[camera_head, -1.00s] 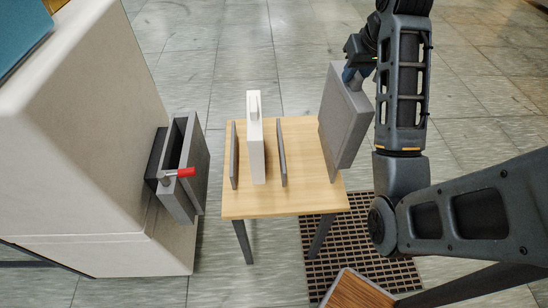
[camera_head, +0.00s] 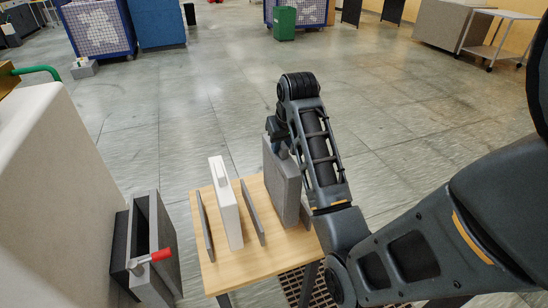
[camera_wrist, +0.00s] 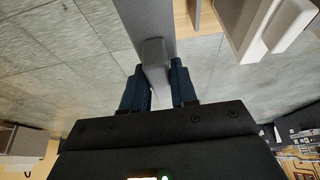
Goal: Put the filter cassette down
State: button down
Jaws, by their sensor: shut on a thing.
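A grey filter cassette (camera_head: 282,182) hangs upright at the right side of the small wooden table (camera_head: 246,266). I cannot tell whether its lower edge touches the tabletop. My gripper (camera_wrist: 158,82) is shut on its handle (camera_wrist: 153,58), with a blue finger on each side. In the head view, my arm partly hides the gripper. A white cassette (camera_head: 226,207) with a handle on top stands on the table between two thin grey upright plates (camera_head: 205,226) (camera_head: 252,212).
On the left, a pale machine (camera_head: 55,190) has an open grey slot housing (camera_head: 150,240) with a red-tipped lever (camera_head: 160,256). A dark grating (camera_head: 292,284) lies on the floor under the table.

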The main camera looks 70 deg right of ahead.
aim_at(275, 157)
jog(key=shift+w+f, duration=0.75)
jog(key=shift+w, duration=0.35)
jog(key=shift+f+p, duration=0.35)
jog(key=shift+f, duration=1.55)
jog(key=c, duration=0.9)
grip_release()
jog(key=shift+f, duration=0.15)
jog(key=b+v, duration=0.1)
jog(key=v, duration=1.1)
jog(key=shift+d, duration=0.15)
